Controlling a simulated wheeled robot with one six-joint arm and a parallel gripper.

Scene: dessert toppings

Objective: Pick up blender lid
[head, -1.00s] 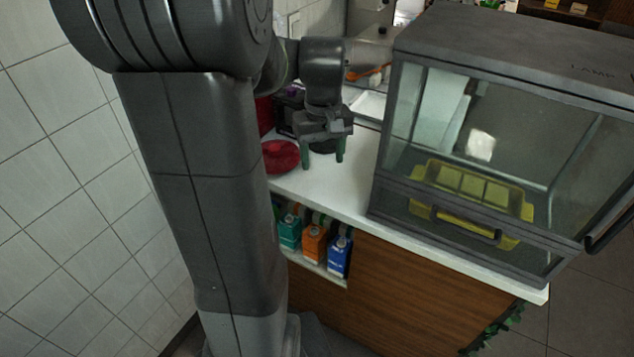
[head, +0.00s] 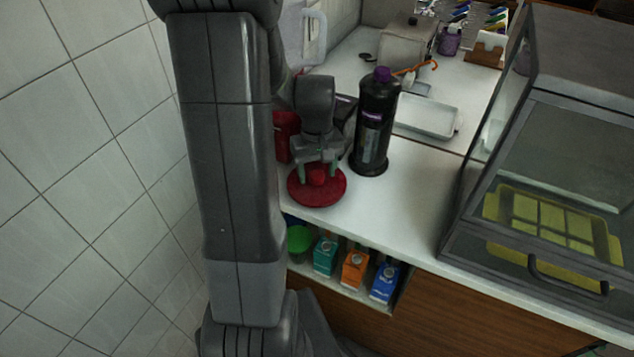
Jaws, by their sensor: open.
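The blender lid appears to be the round red disc (head: 320,197) with a raised red knob in its middle. It lies flat on the white counter near the front left edge, beside my arm column. My gripper (head: 318,175) is open and points down over the lid. Its two greenish fingertips are on either side of the knob, apart from each other. I cannot tell whether they touch the knob or the disc. The back of the lid is partly hidden by the gripper.
A tall black bottle with a purple cap (head: 372,125) stands close to the right of my gripper. A red object (head: 286,136) is behind it on the left. A white tray (head: 428,118) lies further back. A glass display case (head: 560,150) stands at the right. The counter between bottle and case is clear.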

